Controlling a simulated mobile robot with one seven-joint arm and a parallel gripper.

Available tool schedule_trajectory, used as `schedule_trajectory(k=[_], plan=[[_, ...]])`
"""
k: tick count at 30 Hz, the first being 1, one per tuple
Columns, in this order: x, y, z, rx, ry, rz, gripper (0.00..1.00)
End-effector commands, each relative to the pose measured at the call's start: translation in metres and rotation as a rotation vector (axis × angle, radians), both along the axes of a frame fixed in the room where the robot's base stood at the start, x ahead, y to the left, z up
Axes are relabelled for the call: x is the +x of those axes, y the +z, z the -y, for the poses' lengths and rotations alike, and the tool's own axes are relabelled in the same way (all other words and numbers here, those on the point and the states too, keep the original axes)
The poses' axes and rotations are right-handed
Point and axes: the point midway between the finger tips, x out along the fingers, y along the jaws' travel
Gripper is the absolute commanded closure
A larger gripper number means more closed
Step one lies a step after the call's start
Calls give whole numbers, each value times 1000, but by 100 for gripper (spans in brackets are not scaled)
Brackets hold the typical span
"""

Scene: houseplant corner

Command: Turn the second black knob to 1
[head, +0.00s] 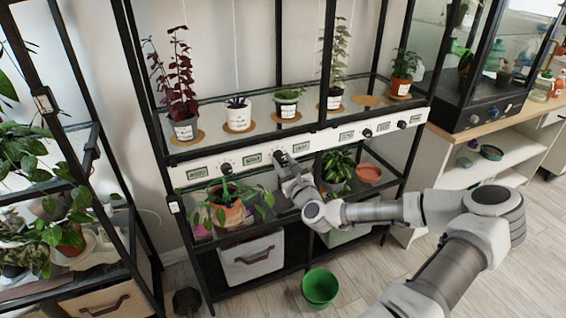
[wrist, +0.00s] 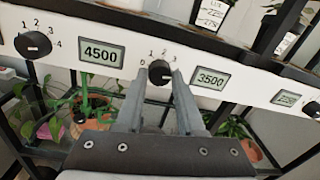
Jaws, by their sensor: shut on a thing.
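A white control panel (head: 210,166) with several black knobs and small number displays runs along the plant rack. The second black knob from the left (head: 280,157) shows just above my gripper (head: 286,166). In the wrist view, this knob (wrist: 159,68) sits between the two fingertips of my gripper (wrist: 158,78), which is shut on it. Marks 0, 1, 2 and 3 are printed around it. Its pointer is too small to read with certainty. The first black knob (wrist: 33,44) is to the left, beyond a display (wrist: 101,54) reading 4500.
A display (wrist: 210,79) reading 3500 is right of the held knob. Potted plants stand on the shelf above, including a dark red one (head: 178,95). A leafy terracotta pot (head: 229,210) stands below the panel. A green bucket (head: 320,287) is on the floor.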

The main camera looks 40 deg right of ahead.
Motion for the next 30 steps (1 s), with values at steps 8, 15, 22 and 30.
schedule_trajectory(k=[8, 15, 22, 30], plan=[[0, -2, 0, -136, 1, -35, 100], [0, -2, 0, -344, 0, -85, 100], [0, -2, -1, -557, 1, -136, 100], [0, -3, 0, -810, 2, -196, 100]])
